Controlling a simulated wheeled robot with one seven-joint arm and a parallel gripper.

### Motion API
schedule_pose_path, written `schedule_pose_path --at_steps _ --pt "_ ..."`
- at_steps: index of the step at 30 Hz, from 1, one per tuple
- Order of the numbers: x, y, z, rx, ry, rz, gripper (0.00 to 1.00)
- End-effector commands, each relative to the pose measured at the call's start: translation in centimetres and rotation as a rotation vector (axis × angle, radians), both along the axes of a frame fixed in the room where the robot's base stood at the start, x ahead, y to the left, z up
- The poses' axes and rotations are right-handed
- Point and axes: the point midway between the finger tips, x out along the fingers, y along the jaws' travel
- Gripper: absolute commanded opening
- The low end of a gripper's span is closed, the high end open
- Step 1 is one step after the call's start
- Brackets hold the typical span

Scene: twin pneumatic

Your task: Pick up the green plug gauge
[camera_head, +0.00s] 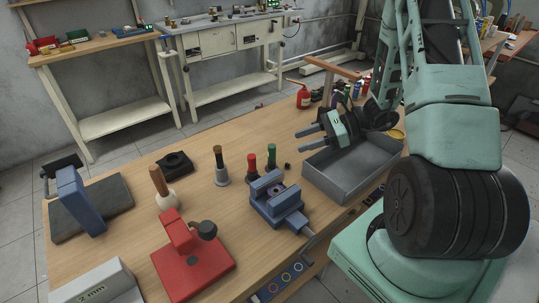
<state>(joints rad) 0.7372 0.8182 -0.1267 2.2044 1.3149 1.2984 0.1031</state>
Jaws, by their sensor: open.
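The green plug gauge (272,154) stands upright on the wooden workbench, behind the blue vise; its lower end is partly hidden by the vise. A similar red-handled gauge (251,164) stands just to its left. My gripper (301,140) is open and empty, its two fingers pointing left. In the picture the fingertips are right of and slightly above the green gauge, apart from it. The body of my gripper appears over the grey tray.
The blue vise (278,203) is in front of the gauge, and the grey metal tray (352,181) is to the right. A brown-handled tool (221,168) stands at left. A red fixture (190,264) is at front left.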

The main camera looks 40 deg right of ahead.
Motion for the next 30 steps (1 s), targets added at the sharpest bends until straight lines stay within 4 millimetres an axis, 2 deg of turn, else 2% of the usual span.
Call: schedule_pose_path --at_steps 1,6,14,22,30 --pt "0.5 1.0 -0.3 0.002 0.003 0.004 0.46" --pt "2.0 3.2 -1.4 0.001 0.002 0.005 0.46" --pt "3.1 4.5 -2.2 -0.001 0.002 0.003 0.46" --pt "5.3 7.2 -3.6 0.001 0.002 0.005 0.46" --pt "5.8 7.8 -4.1 0.0 0.0 0.001 0.46"
